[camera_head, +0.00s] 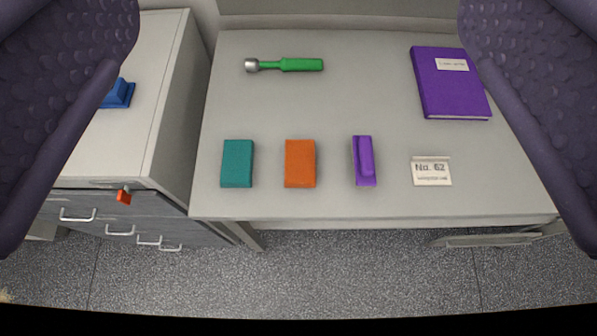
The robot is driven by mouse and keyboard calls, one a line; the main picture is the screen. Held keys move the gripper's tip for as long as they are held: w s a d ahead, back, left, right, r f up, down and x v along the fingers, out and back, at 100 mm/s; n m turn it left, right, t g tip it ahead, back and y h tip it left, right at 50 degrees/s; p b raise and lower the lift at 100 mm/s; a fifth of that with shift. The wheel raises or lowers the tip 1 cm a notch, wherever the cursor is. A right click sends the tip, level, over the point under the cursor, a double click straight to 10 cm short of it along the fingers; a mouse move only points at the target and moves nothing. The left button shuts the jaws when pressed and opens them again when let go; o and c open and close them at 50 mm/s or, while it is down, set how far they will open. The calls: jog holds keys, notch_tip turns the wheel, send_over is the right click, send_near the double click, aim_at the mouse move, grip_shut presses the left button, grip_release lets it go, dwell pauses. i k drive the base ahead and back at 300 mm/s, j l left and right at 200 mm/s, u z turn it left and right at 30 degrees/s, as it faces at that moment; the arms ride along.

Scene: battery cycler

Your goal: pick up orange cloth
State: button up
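The orange cloth (300,163) is a small flat folded rectangle lying on the grey table (330,110) near its front edge. A teal block of similar size (237,163) lies to its left and a purple object with a raised bar (364,160) to its right, both apart from it. My gripper (298,235) shows as two dark purple textured fingers at the left and right sides of the picture. They are spread wide with nothing between them, and appear well above the table. The fingers cover parts of the side areas.
A green-handled tool (300,65) lies at the back of the table, a purple book (450,84) at the back right, and a "No. 62" card (431,171) at the front right. A drawer cabinet (150,120) with a blue item (118,95) stands left. The floor in front is clear.

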aim_at(300, 166)
jog(key=k, duration=0.5)
jog(key=i+j, duration=0.2)
jog(key=i, duration=0.25)
jog(key=i+j, duration=0.2)
jog(key=i, duration=0.3)
jog(key=i+j, duration=0.2)
jog(key=i, duration=0.25)
jog(key=z, duration=0.05)
